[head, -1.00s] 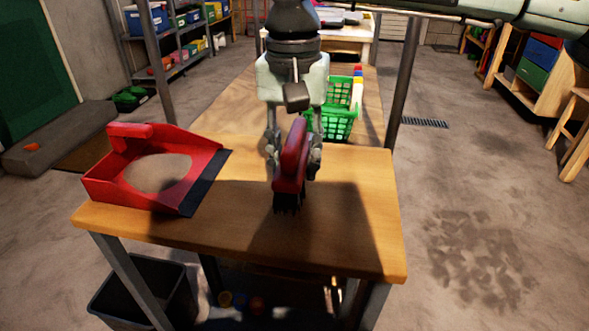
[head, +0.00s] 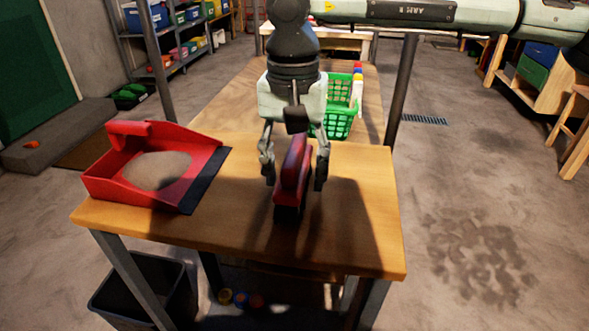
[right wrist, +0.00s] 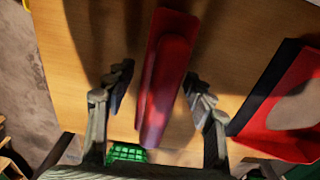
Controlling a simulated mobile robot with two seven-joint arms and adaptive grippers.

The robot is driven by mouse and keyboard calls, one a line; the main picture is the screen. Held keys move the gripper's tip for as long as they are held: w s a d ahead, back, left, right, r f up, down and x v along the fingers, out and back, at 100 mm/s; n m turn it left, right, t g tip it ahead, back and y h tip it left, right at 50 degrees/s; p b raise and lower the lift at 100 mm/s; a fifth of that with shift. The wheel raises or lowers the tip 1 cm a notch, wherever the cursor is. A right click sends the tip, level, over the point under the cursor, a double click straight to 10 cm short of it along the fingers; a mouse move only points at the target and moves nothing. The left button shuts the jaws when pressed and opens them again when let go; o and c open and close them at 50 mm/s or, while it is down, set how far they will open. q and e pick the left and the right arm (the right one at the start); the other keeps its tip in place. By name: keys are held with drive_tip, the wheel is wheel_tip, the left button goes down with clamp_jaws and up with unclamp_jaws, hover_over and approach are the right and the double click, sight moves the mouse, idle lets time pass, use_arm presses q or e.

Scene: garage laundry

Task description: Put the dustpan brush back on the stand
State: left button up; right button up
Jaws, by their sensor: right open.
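The red dustpan brush (head: 291,172) rests bristles down on the wooden top of the stand (head: 235,232). Its long handle points away from me. My right gripper (head: 294,183) is open around it, with one finger on each side and a gap to the brush on both sides. In the right wrist view the brush (right wrist: 165,85) lies between the spread fingers of that gripper (right wrist: 158,82). The red dustpan (head: 118,185) lies on the stand to the left of the brush. My left gripper is not in view.
A green basket (head: 338,118) stands behind the brush, on a wooden surface beyond the stand. A dark bin (head: 143,290) is below the front left. The stand's right part is clear. Shelves (head: 180,45) stand at the back left.

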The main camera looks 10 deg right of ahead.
drive_tip(key=shift+r, duration=0.75)
wheel_tip(320, 180, up, 10)
drive_tip(key=shift+a+f, duration=0.1)
drive_tip(key=shift+f, duration=0.05)
drive_tip(key=shift+r, duration=0.55)
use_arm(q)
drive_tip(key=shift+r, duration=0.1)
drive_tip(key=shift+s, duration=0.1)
use_arm(e)
drive_tip(key=shift+a, duration=0.1)
